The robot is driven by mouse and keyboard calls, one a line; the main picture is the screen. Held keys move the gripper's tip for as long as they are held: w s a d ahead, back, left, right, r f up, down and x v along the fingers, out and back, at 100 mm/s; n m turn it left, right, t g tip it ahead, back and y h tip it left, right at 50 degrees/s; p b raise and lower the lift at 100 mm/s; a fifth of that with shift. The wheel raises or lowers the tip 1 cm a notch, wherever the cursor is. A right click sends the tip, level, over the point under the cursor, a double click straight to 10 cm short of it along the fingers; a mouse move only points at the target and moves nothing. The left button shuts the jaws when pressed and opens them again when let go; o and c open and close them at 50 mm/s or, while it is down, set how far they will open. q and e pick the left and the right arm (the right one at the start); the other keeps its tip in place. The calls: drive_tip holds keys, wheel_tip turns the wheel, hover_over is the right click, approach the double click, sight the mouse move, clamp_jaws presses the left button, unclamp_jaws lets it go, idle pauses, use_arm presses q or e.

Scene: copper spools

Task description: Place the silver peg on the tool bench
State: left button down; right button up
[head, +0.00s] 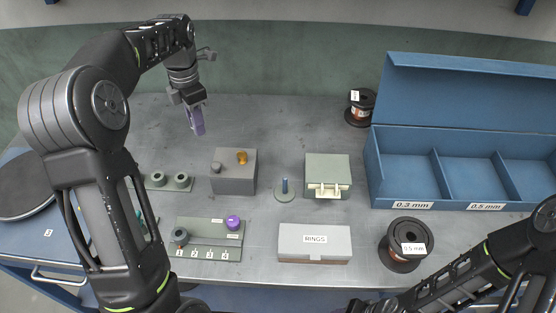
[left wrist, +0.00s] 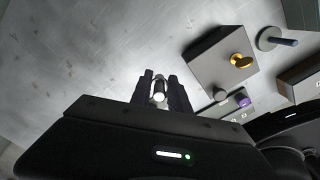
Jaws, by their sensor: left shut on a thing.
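My left gripper (head: 197,122) is held above the back left of the grey tool bench (head: 260,115), behind the grey block. Its fingers look purplish in the head view. In the left wrist view the left gripper (left wrist: 160,88) is shut on the silver peg (left wrist: 159,92), whose bright rounded end shows between the dark fingers. The peg can hardly be told apart in the head view. Bare bench lies beyond the fingers in the wrist view. My right arm comes in at the lower right; its gripper (head: 368,305) is cut off by the bottom edge.
A grey block (head: 234,178) with a gold knob stands front-right of the left gripper. A numbered board (head: 208,251), a post on a round base (head: 284,191), a green box (head: 328,168), a RINGS box (head: 314,236), spools and a blue bin (head: 415,178) occupy the rest.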

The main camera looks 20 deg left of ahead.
use_arm(q)
drive_tip(key=shift+w+d+f+n+b, duration=0.1)
drive_tip(key=shift+w+f+n+b, duration=0.2)
drive_tip(key=shift+b, duration=1.05)
drive_tip(key=shift+s+r, duration=0.1)
drive_tip(key=shift+r, duration=0.2)
hover_over(207, 158)
drive_tip(key=shift+f, duration=2.55)
wheel_tip(207, 158, down, 4)
drive_tip(key=shift+f+p, duration=0.2)
drive_tip(key=shift+p, duration=0.1)
drive_tip(key=shift+f, duration=0.3)
drive_tip(key=shift+f, duration=0.1)
